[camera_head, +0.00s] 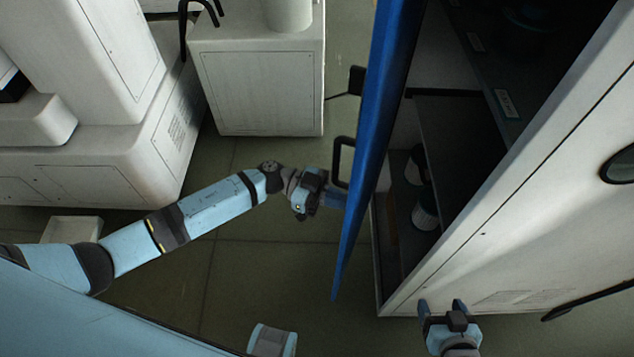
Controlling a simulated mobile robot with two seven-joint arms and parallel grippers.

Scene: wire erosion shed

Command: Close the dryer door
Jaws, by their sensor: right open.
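The blue dryer door (376,130) stands open and shows nearly edge-on in the middle of the head view. Black handles (341,160) stick out from its left face. The white dryer cabinet (520,205) is to the right, with its dark inside showing past the door. My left gripper (333,199) is at the door's left face, just below the lower handle. Its fingertips are hard to make out, and I cannot tell whether it touches the door. My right gripper (442,305) is open and empty near the bottom, by the cabinet's lower front corner.
Dark shelves (465,150) and white-and-black containers (425,205) are inside the cabinet. A white box-shaped unit (262,85) stands behind at the upper left, beside a larger white machine (95,160).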

